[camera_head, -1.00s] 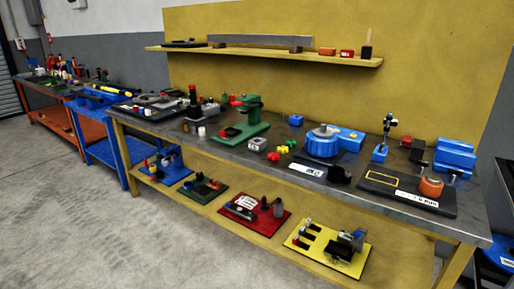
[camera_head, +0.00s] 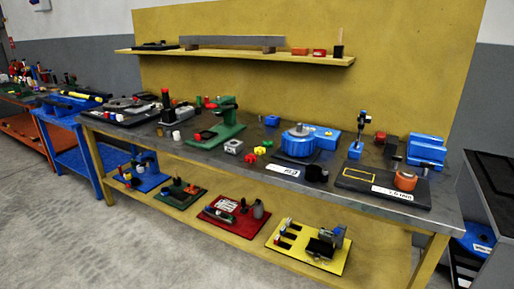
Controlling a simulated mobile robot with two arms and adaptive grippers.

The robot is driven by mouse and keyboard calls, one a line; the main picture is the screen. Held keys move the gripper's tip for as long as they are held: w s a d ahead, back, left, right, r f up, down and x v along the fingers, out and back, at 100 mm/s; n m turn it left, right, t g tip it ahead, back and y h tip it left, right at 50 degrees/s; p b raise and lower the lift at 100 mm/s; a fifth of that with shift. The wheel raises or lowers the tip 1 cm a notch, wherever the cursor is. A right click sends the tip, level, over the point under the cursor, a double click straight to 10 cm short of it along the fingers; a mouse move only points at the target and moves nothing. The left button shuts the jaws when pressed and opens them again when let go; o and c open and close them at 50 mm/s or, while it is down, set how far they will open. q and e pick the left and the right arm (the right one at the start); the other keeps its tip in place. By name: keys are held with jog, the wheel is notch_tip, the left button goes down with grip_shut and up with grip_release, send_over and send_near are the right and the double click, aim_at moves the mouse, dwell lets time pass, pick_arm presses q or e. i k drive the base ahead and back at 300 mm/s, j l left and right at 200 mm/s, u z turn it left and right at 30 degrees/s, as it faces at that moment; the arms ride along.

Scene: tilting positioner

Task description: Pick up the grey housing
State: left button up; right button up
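The grey housing (camera_head: 233,146) appears to be the small light grey block with a round opening in its top. It stands on the grey workbench top (camera_head: 215,160), in front of the green stand and left of the blue round positioner (camera_head: 299,140). Nothing covers it. Neither of my grippers shows in the head view.
A green stand (camera_head: 222,122) is behind the housing, and small yellow and red pieces (camera_head: 260,150) lie to its right. A black plate (camera_head: 365,188) with an orange part (camera_head: 405,180) is at the right. The lower shelf (camera_head: 245,243) holds coloured trays. Floor in front is clear.

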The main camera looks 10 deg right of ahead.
aim_at(233, 147)
jog(key=i+j+z, duration=0.45)
jog(key=j, duration=0.2)
jog(key=i+j+z, duration=0.2)
jog(key=j, duration=0.15)
